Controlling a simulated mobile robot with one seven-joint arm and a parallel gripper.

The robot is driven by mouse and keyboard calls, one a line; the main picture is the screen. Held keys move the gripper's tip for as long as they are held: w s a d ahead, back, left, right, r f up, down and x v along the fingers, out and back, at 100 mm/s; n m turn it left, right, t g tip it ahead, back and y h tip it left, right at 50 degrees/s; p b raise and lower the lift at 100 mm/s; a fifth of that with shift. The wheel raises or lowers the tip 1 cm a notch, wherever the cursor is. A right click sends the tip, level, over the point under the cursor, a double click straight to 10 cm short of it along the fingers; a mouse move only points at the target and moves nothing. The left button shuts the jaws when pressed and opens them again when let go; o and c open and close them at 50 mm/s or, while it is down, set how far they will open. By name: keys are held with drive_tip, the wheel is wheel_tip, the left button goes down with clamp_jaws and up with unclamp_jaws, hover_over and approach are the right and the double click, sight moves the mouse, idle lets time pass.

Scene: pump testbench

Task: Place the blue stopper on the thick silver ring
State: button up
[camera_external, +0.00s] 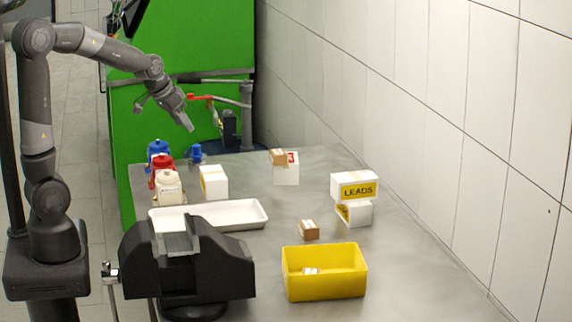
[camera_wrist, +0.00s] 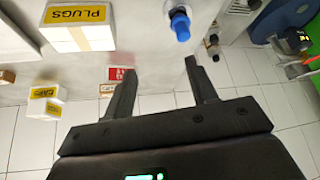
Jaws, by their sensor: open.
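A blue stopper (camera_external: 196,153) stands at the back left of the grey table in the external view. In the wrist view the blue stopper (camera_wrist: 181,27) is near the top centre, beyond my fingertips, with a pale part at its top end. My gripper (camera_external: 186,123) is in the air above the table's back edge, above and apart from the stopper. In the wrist view my gripper (camera_wrist: 161,67) has its two fingers spread with nothing between them. I cannot make out for certain which part is the thick silver ring.
Blue, red and white bottles (camera_external: 167,188) stand at the left, beside a white box (camera_external: 213,182). A white tray (camera_external: 250,213), black vise (camera_external: 210,262), yellow bin (camera_external: 325,283) and labelled boxes (camera_external: 354,187) occupy the table. A grey pipe (camera_external: 246,110) rises behind its back edge.

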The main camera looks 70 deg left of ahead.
drive_tip(key=s+d+r+m+h, duration=0.1)
drive_tip(key=s+d+r+m, duration=0.1)
drive_tip(key=s+d, duration=0.6)
drive_tip(key=s+d+r+m+h, duration=0.1)
drive_tip(key=s+d+m, duration=0.1)
drive_tip(key=s+d, duration=0.7)
drive_tip(key=d, duration=0.6)
drive_tip(key=shift+s+d+r, duration=0.2)
drive_tip(key=shift+d+r, duration=0.05)
drive_tip(key=shift+r, duration=0.1)
